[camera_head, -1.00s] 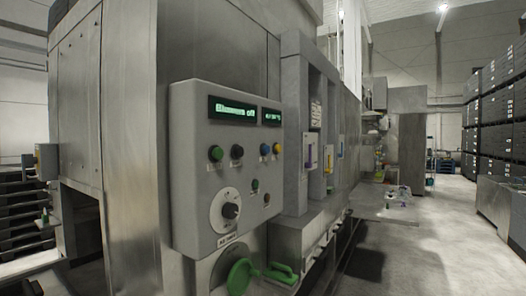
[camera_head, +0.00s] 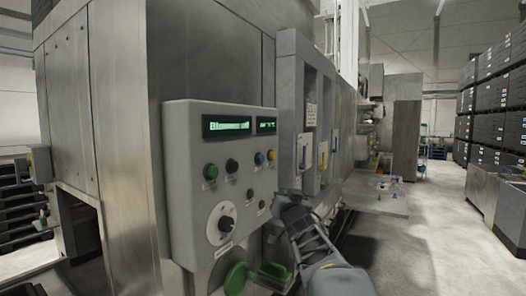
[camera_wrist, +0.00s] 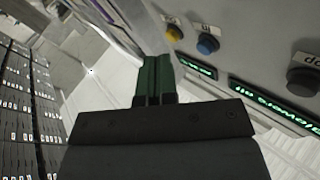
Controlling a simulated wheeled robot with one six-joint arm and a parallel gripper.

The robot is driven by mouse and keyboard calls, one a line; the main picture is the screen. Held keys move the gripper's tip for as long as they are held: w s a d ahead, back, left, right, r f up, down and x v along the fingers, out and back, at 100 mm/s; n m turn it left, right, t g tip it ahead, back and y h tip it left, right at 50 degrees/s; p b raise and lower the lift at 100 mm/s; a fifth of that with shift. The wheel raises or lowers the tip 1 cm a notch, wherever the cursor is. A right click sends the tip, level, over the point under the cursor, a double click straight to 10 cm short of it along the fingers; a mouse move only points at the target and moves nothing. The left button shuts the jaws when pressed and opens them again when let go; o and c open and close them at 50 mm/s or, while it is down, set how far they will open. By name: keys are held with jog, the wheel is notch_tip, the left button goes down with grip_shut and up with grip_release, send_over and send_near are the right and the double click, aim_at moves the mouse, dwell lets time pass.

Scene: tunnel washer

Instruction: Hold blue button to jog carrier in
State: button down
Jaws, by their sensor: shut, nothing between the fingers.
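The blue button (camera_head: 260,157) is on the grey control panel (camera_head: 185,160), just left of the yellow button (camera_head: 272,155) and below the small green display. In the wrist view, the blue button (camera_wrist: 208,45) and yellow button (camera_wrist: 175,33) show at upper middle, on the tilted panel. My gripper (camera_head: 281,194) is to the lower right of the blue button in the head view, beside the panel's right edge. In the wrist view, my gripper's green fingers (camera_wrist: 157,70) are shut and empty, apart from the blue button.
The panel also carries green and black buttons (camera_head: 232,165), a rotary knob (camera_head: 225,224) and a display (camera_head: 226,126). A green handle (camera_head: 238,276) juts out below. Levers (camera_head: 307,150) stand in recesses to the right. The floor aisle (camera_head: 430,230) at right is open, with stacked dark crates beyond.

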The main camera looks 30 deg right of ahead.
aim_at(262, 159)
jog(key=s+d+r+n+t+y+p, duration=0.1)
jog(key=d+r+n+t+y+p, duration=0.1)
jog(key=r, duration=0.7)
jog(key=d+t+y, duration=0.1)
jog(key=d+t, duration=0.1)
jog(key=shift+s+d+r+t, duration=0.15)
jog(key=shift+d+r+t, duration=0.1)
jog(key=shift+d+t, duration=0.15)
jog(key=w+a, duration=0.4)
jog(key=w, duration=0.3)
jog(key=shift+w, duration=0.4)
jog(key=shift+w+a, duration=0.15)
jog(key=shift+a, duration=0.05)
dwell(1.3)
jog(key=shift+w+a, duration=0.1)
jog(key=shift+w, duration=0.15)
